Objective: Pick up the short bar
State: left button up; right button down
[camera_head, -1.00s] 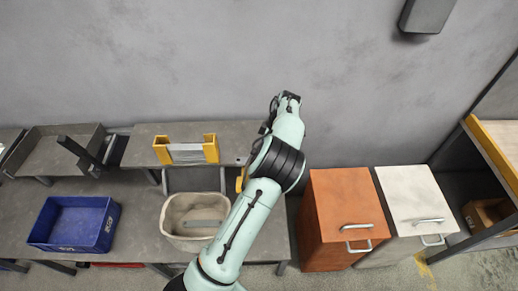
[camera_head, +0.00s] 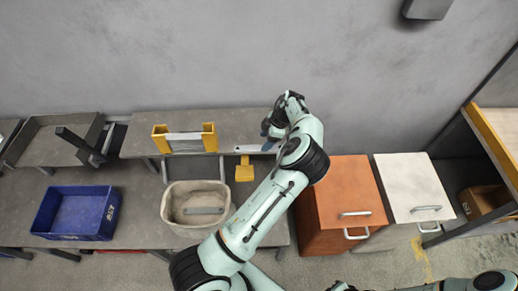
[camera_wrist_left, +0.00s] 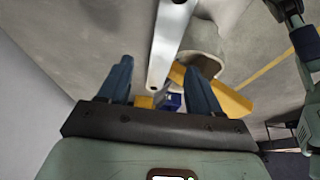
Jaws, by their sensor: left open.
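A flat silver-grey bar (camera_head: 250,149) lies at the right end of the grey raised shelf, by a yellow bracket (camera_head: 244,170) at its front edge. In the left wrist view the bar (camera_wrist_left: 168,42) runs up the picture, its near end in line with the space between my fingers. My left gripper (camera_head: 269,136) is at the bar's right end, its fingers apart; they also show open in the left wrist view (camera_wrist_left: 160,78). I cannot tell whether they touch the bar. Another grey bar (camera_head: 184,136) spans a yellow holder (camera_head: 209,137) further left. My right gripper is out of view.
A blue crate (camera_head: 48,212) is at left. An orange cabinet (camera_head: 345,185) and a white cabinet (camera_head: 408,180) stand at right. A grey wall (camera_head: 200,50) rises behind.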

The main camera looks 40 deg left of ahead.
aim_at(259, 149)
pick_arm(q)
jog(key=shift+x, duration=1.95)
jog(key=shift+s+d, duration=0.1)
grip_shut()
